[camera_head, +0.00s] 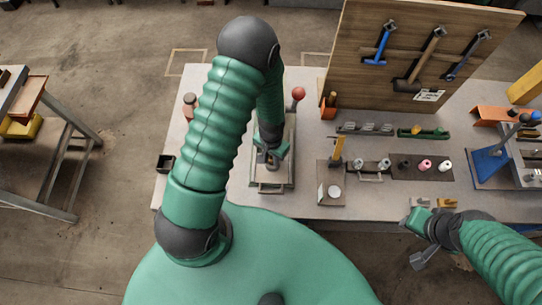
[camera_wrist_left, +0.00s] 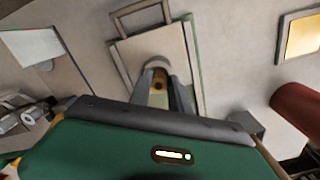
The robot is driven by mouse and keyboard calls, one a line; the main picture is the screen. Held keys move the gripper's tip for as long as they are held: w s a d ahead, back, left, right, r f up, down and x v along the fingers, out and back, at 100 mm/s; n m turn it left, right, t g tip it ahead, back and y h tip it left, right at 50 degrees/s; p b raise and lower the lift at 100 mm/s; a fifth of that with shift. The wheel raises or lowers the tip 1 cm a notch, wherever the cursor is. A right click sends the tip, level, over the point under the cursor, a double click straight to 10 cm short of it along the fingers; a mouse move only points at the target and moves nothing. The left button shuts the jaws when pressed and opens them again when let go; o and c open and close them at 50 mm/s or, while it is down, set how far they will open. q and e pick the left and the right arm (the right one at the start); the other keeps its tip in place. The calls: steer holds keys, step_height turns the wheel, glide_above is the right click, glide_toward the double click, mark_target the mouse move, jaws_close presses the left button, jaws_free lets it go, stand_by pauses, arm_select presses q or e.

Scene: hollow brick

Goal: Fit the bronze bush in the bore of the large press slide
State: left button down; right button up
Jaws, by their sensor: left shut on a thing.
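My left gripper (camera_head: 268,158) reaches down over a pale framed fixture plate (camera_head: 272,186) on the bench. In the left wrist view its two fingers (camera_wrist_left: 160,90) are shut on a small bronze-brown piece, the bush (camera_wrist_left: 158,86), which is mostly hidden between them. A grey rounded part (camera_wrist_left: 156,63), which may be the press slide, shows at the fingertips over the pale plate (camera_wrist_left: 152,45). I cannot tell whether the bush is inside a bore or just above it. My right gripper (camera_head: 416,222) is near the bench's front edge; its jaws are not clear.
A red ball knob (camera_head: 298,93) stands behind the fixture. A tool board (camera_head: 415,60) stands behind. A black box (camera_head: 166,164) lies left.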

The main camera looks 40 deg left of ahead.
arm_select(q)
steer(key=shift+s+r, duration=0.1)
steer(key=shift+f, duration=0.2)
steer(key=shift+f+b, duration=0.5)
steer(key=shift+f, duration=0.1)
stand_by(0.3)
steer(key=c, duration=1.1)
jaws_free()
steer(key=shift+r, duration=0.15)
steer(key=shift+r, duration=0.3)
step_height(320, 180, up, 16)
steer(key=shift+b, duration=0.75)
steer(key=shift+f, duration=0.1)
